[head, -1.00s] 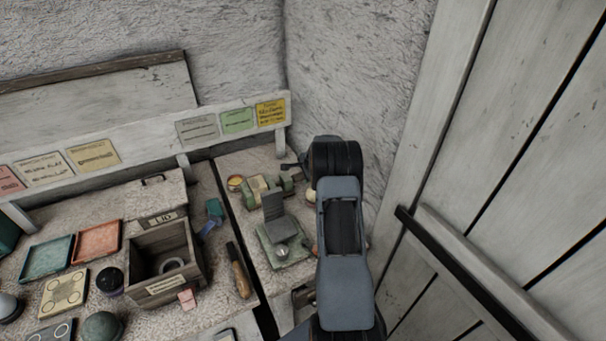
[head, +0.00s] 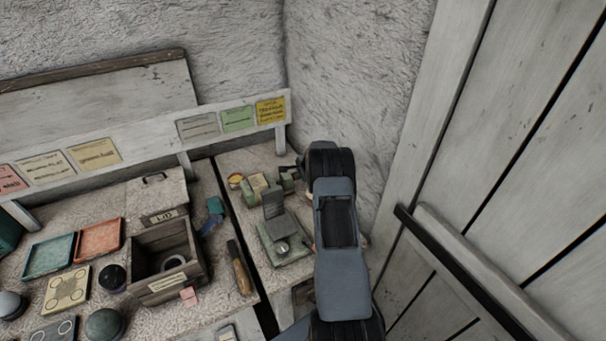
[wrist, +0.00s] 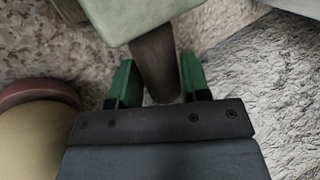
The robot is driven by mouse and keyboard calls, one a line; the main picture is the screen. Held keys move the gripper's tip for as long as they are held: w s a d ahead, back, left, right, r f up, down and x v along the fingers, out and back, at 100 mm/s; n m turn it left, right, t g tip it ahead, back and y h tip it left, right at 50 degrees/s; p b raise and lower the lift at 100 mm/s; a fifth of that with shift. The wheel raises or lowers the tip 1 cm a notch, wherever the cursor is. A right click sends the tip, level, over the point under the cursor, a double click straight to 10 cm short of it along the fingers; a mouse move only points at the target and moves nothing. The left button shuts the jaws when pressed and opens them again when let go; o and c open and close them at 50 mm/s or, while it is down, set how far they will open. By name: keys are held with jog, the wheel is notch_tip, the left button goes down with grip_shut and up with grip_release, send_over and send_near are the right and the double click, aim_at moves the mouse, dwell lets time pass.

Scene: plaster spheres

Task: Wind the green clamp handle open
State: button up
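In the wrist view a dark brown rod-like handle (wrist: 156,62) runs down from a pale green block (wrist: 135,14) and ends close to my gripper's palm. My gripper (wrist: 158,60) has green fingers, one on each side of the handle. The gaps are narrow, and I cannot tell whether the fingers touch it. In the head view the green clamp (head: 256,188), with a pale label on top, sits at the back of the right bench. My gripper (head: 288,172) is at its right side, with the handle largely hidden by my wrist.
A green stand with a grey upright plate (head: 273,206) is in front of the clamp. A yellow round tin (head: 235,181) stands left of it. A rough plaster wall (head: 370,90) and plank door (head: 510,150) close off the right. An open wooden box (head: 165,262) is on the left bench.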

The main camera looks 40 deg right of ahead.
jog(key=c, duration=0.5)
jog(key=f+b, duration=0.1)
jog(key=b, duration=0.3)
jog(key=shift+t, duration=0.3)
jog(key=b, duration=0.3)
jog(key=shift+r, duration=0.15)
jog(key=shift+r+t+b, duration=0.25)
jog(key=shift+t+b, duration=0.15)
jog(key=shift+b, duration=0.2)
jog(key=o, duration=0.9)
jog(key=shift+r, duration=0.1)
jog(key=b+v, duration=0.1)
jog(key=v, duration=1.3)
jog(key=shift+a, duration=0.15)
